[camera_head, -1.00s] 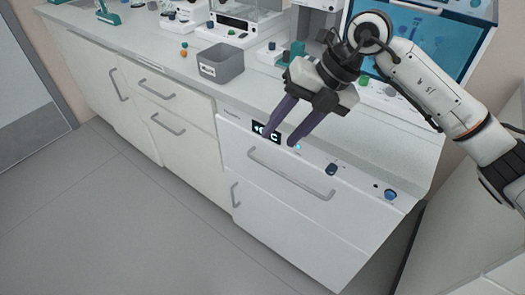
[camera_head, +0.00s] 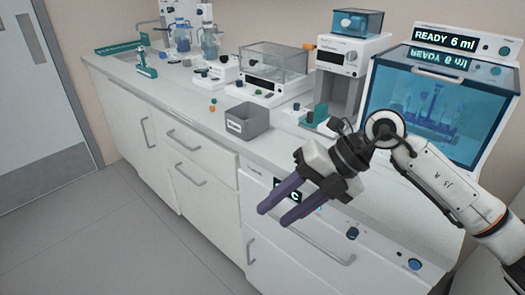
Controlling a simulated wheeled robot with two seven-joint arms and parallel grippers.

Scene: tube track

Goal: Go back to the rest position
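My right gripper (camera_head: 273,216) is in the camera_head view, in front of the drawer unit at the lower right. Its two purple fingers are apart with nothing between them, so it is open. The white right arm (camera_head: 440,178) comes in from the right edge. The gripper hides part of the drawer unit's small display. My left gripper is not in view.
A white counter (camera_head: 190,98) with drawers runs along the wall. A grey bin (camera_head: 247,122) stands near its front edge. A glass-fronted machine (camera_head: 437,105) reading "READY 6 ml" stands behind my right arm. The floor (camera_head: 100,240) at left is clear.

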